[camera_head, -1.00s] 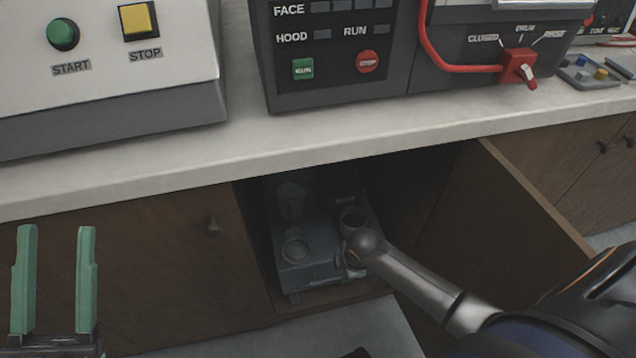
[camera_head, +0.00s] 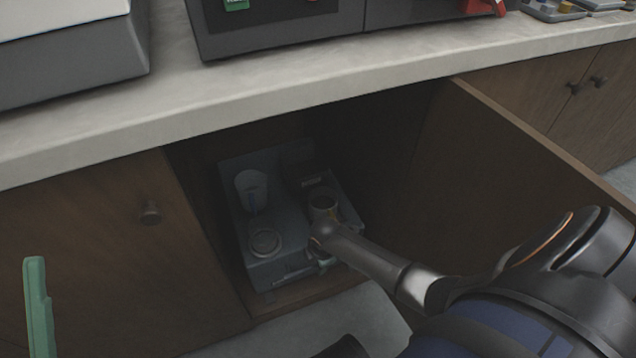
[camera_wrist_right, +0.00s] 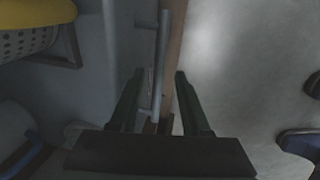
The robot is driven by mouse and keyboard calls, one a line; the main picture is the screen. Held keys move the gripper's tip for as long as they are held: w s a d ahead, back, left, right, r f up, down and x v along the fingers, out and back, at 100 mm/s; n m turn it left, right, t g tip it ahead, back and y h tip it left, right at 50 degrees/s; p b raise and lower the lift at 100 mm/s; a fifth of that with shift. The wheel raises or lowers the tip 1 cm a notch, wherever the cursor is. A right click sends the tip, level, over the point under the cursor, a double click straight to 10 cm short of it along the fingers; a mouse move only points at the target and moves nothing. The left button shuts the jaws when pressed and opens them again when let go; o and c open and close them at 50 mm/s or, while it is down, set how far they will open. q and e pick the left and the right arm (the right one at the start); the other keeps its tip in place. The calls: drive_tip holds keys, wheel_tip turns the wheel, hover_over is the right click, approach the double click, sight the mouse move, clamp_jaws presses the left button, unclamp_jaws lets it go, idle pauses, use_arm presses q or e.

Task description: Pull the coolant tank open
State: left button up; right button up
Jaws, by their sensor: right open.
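The grey coolant tank (camera_head: 246,217) sits inside the open cabinet under the counter. It carries a pale cup-like container and round openings on top. A thin bar handle (camera_head: 290,275) runs along its front; it also shows as an upright metal bar in the right wrist view (camera_wrist_right: 160,65). My right gripper (camera_head: 325,262) is at the tank's front, mostly hidden by my wrist in the head view. In the right wrist view its fingers (camera_wrist_right: 157,90) are apart, with the bar between them, not closed on it. My left gripper shows only one green finger (camera_head: 38,305) at lower left.
The cabinet's right door (camera_head: 500,180) stands open beside my right arm. The left door (camera_head: 90,260), with a round knob, is closed. The counter (camera_head: 240,100) overhangs the opening. Clear floor lies in front of the cabinet.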

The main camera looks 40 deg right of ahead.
drive_tip(key=shift+w+f, duration=0.15)
drive_tip(key=shift+f, duration=0.4)
drive_tip(key=shift+c, duration=0.4)
clamp_jaws()
idle(0.7)
